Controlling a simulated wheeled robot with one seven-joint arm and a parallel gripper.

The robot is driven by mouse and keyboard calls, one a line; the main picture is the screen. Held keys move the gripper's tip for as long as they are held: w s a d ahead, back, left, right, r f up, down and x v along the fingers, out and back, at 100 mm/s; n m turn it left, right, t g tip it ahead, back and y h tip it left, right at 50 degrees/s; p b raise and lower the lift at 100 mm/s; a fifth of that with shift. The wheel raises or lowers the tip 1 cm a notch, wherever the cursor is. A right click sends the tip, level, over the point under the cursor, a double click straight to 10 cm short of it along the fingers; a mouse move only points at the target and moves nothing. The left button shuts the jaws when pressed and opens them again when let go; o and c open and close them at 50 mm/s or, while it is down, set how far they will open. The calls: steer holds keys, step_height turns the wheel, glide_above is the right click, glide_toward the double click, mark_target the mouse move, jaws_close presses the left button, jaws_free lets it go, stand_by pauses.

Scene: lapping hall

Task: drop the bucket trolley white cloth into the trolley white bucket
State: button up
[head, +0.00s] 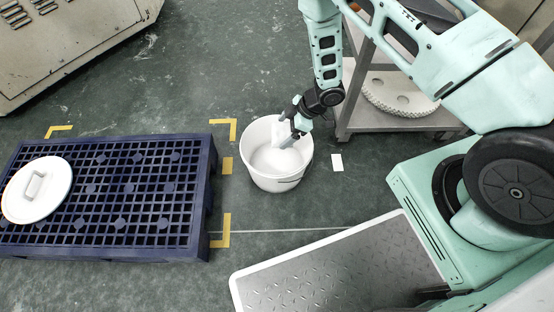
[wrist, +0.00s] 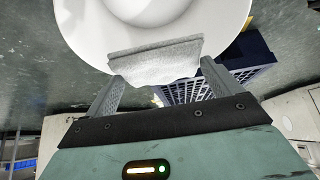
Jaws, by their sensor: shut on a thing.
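The white bucket (head: 259,178) stands upright and open on the green floor, right of the blue pallet. My gripper (head: 288,132) reaches down at the bucket's mouth, toward its far right side. In the wrist view my gripper (wrist: 160,76) is shut on the white cloth (wrist: 155,62), a greyish-white folded piece spanning the two fingers. The bucket (wrist: 85,28) shows close beyond the cloth in that view, with its round rim and inside. I cannot tell whether the cloth touches the bucket. In the head view the cloth blends with the bucket's white inside.
The blue pallet (head: 150,222) lies at left with a round white lid (head: 22,203) on it. Yellow floor marks (head: 227,166) lie between pallet and bucket. A grey metal rack (head: 385,127) holding a white perforated disc (head: 385,98) stands right of the bucket. Floor behind the bucket is clear.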

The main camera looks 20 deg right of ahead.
step_height(320, 180, down, 4)
steer(key=b, duration=0.3)
steer(key=shift+f, duration=0.2)
steer(key=shift+r, duration=0.1)
